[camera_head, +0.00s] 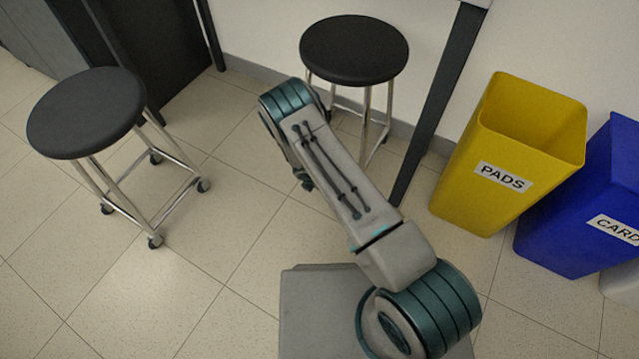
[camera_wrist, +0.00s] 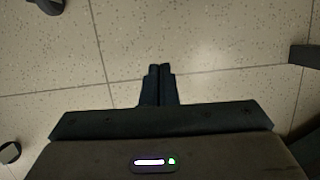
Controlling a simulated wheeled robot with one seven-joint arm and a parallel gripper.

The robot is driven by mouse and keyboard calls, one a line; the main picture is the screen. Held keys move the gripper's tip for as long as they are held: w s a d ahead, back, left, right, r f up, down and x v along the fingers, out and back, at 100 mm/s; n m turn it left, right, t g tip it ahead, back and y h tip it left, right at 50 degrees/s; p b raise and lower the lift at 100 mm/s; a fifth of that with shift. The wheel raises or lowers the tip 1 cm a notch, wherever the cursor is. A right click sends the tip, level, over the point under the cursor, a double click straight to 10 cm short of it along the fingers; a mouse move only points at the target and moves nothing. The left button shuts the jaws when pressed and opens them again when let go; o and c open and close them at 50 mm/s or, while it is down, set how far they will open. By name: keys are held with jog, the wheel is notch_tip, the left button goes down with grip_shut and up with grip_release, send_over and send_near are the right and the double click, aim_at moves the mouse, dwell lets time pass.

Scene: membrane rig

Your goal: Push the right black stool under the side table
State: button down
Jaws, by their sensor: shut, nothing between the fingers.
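The right black stool (camera_head: 354,50) stands upright near the white wall, with a round black seat and chrome legs. My arm covers part of its lower frame. The left black stool (camera_head: 87,112) stands apart on open floor, on casters. A dark slanting leg (camera_head: 435,105), apparently of the side table, stands just right of the right stool; the tabletop is almost wholly out of view. My gripper (camera_wrist: 160,72) is shut and empty, pointing at the floor in the wrist view. In the head view my arm hides it. Contact with the stool cannot be told.
A yellow PADS bin (camera_head: 500,160) and a blue CARD bin (camera_head: 590,215) stand at the right. A dark cabinet or panel (camera_head: 160,45) is at upper left. Tiled floor between the stools is clear. Dark caster-like pieces (camera_wrist: 10,152) edge the wrist view.

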jog(key=p+v, duration=0.1)
jog(key=v, duration=0.4)
jog(key=shift+a+r, duration=0.1)
